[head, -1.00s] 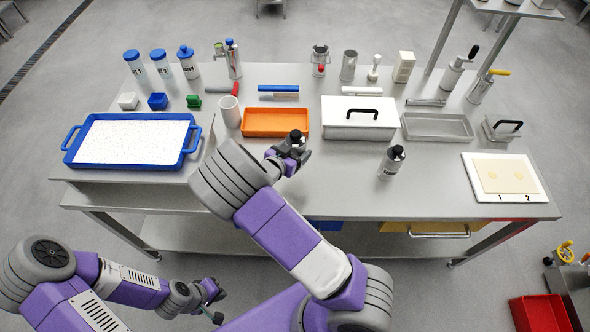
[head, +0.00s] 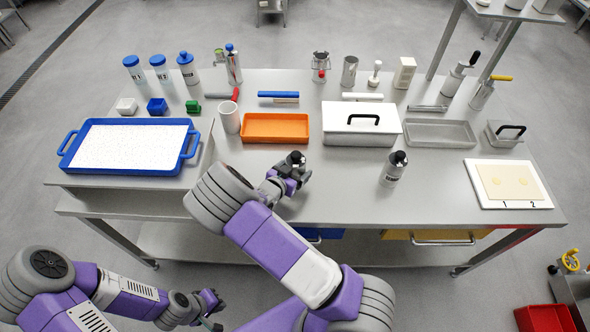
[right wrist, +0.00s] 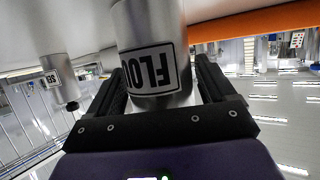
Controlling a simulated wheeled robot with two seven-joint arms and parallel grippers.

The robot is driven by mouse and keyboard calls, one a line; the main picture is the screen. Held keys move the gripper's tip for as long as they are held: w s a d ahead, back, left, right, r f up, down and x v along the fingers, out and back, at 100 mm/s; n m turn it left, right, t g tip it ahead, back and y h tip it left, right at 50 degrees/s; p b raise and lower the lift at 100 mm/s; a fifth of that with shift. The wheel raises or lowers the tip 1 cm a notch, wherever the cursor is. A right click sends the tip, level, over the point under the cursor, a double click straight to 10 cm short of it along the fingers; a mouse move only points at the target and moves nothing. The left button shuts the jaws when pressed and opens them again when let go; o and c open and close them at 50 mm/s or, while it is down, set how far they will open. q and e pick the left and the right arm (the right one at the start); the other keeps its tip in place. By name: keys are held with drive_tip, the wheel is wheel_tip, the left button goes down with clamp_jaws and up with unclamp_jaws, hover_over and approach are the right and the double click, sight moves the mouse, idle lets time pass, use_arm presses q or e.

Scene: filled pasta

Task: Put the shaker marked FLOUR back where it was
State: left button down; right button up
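The FLOUR shaker, a metal cylinder with a dark cap (head: 295,157), is in my right gripper (head: 290,175), over the front middle of the table. In the right wrist view the shaker (right wrist: 152,68) stands between the two black fingers, its label partly cut off. My right gripper is shut on it. Its base and any gap above the table are hidden in the head view. My left gripper (head: 213,308) is off the table's front at lower left, fingers apart and empty. A similar black-capped shaker (head: 392,170) stands on the table to the right.
An orange tray (head: 275,142) and a white lidded box (head: 361,139) lie behind the right gripper. A blue tray (head: 62,150) is at left, and a white board (head: 538,190) at right. Bottles and tools line the back. Bare table surrounds the second shaker.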

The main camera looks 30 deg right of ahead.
drive_tip(key=shift+o, duration=1.1)
drive_tip(key=shift+r, duration=0.15)
drive_tip(key=p+v, duration=0.2)
drive_tip(key=v, duration=1)
